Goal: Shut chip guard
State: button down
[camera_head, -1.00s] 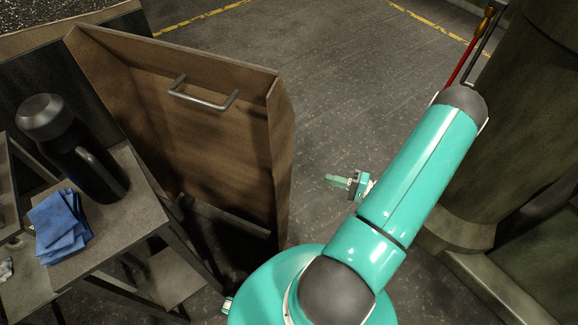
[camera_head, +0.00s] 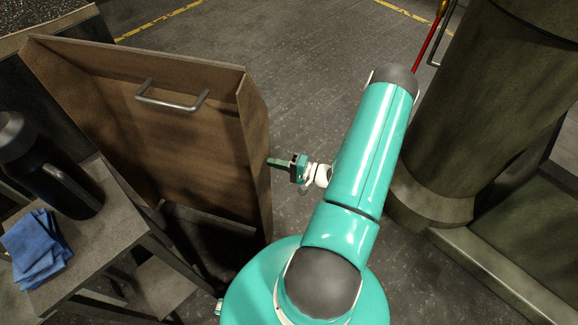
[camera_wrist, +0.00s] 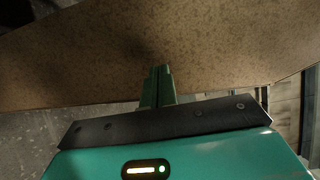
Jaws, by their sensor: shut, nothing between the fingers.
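The chip guard (camera_head: 150,130) is a brown panel with a grey bar handle (camera_head: 172,100) near its top, standing at the left in the head view. Its right side edge (camera_head: 255,150) faces my arm. My gripper (camera_head: 270,161) is shut and empty, its fingertips at or very close to that edge, below and right of the handle. In the wrist view the brown panel (camera_wrist: 200,50) spans the upper part, and the shut fingers of my gripper (camera_wrist: 158,72) point at it and overlap its lower border. I cannot tell whether they touch it.
A small table (camera_head: 105,225) at the left holds a dark flask (camera_head: 60,180) and a folded blue cloth (camera_head: 35,245). A thick dark column (camera_head: 480,100) stands at the right with a red rod (camera_head: 428,45) beside it. Open floor (camera_head: 300,60) lies beyond my arm.

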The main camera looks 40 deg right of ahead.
jog(key=shift+w+a, duration=0.15)
jog(key=shift+w, duration=0.15)
jog(key=x, duration=3.1)
jog(key=shift+w+a+r, duration=0.15)
jog(key=shift+w+r, duration=0.15)
jog(key=shift+w, duration=0.1)
